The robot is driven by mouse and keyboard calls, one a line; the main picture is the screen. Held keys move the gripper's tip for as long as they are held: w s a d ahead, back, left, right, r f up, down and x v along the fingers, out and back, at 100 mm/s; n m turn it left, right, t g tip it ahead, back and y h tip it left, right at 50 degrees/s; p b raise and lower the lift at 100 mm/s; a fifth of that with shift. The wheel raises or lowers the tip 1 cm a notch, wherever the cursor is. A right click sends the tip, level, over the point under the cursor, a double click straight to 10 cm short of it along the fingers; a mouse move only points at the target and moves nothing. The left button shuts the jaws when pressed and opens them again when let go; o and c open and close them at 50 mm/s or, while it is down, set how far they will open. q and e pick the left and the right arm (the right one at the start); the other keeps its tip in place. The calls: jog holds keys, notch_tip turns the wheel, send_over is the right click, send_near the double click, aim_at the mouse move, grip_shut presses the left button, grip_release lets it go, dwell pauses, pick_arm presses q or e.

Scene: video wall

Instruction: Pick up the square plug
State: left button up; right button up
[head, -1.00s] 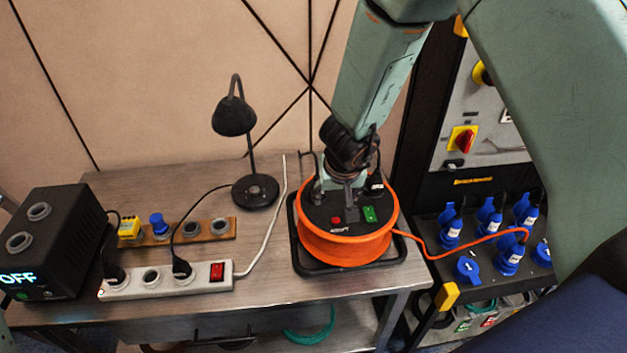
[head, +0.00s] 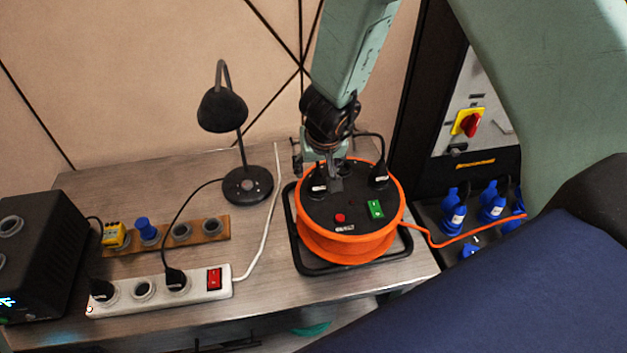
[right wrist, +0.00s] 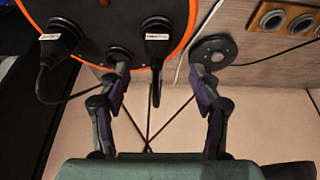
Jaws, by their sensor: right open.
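A yellow, boxy plug (head: 115,235), which looks like the square plug, sits at the left end of a wooden socket strip (head: 208,228) on the metal table. A blue round plug (head: 147,229) stands just right of it. My right gripper (head: 320,160) points down at the back of the orange cable reel (head: 345,248), well to the right of the yellow plug. In the right wrist view my right gripper (right wrist: 160,70) has its fingers spread, with a black reel plug (right wrist: 158,42) between them in the picture. I cannot tell whether they touch it. My left gripper is out of view.
A black desk lamp (head: 222,108) stands between the strip and the reel. A white power strip (head: 205,283) with black plugs lies in front. A black box (head: 45,255) is at the left. Blue plugs (head: 455,205) fill a rack at the right.

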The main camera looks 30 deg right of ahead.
aim_at(319, 180)
jog(key=shift+d+f+b, duration=0.2)
jog(key=shift+d+f, duration=0.05)
jog(key=shift+f, duration=0.3)
jog(key=shift+d+f+b, duration=0.15)
jog(key=shift+d+f, duration=0.05)
jog(key=shift+f, duration=0.3)
jog(key=x, duration=0.1)
jog(key=b+x, duration=0.1)
jog(key=x, duration=0.1)
jog(key=b+x, duration=0.1)
jog(key=shift+s+a+f, duration=0.1)
jog(key=shift+a+f, duration=0.15)
jog(key=shift+a, duration=0.15)
jog(key=shift+d+f+b, duration=0.2)
jog(key=shift+f+b, duration=0.05)
jog(key=shift+b, duration=0.05)
jog(key=shift+d, duration=0.2)
jog(key=shift+a+r, duration=0.1)
jog(key=shift+a, duration=0.2)
jog(key=c, duration=0.4)
jog(key=shift+c, duration=0.6)
jog(key=shift+d, duration=0.2)
jog(key=c, duration=0.4)
jog(key=shift+a, duration=0.15)
grip_shut()
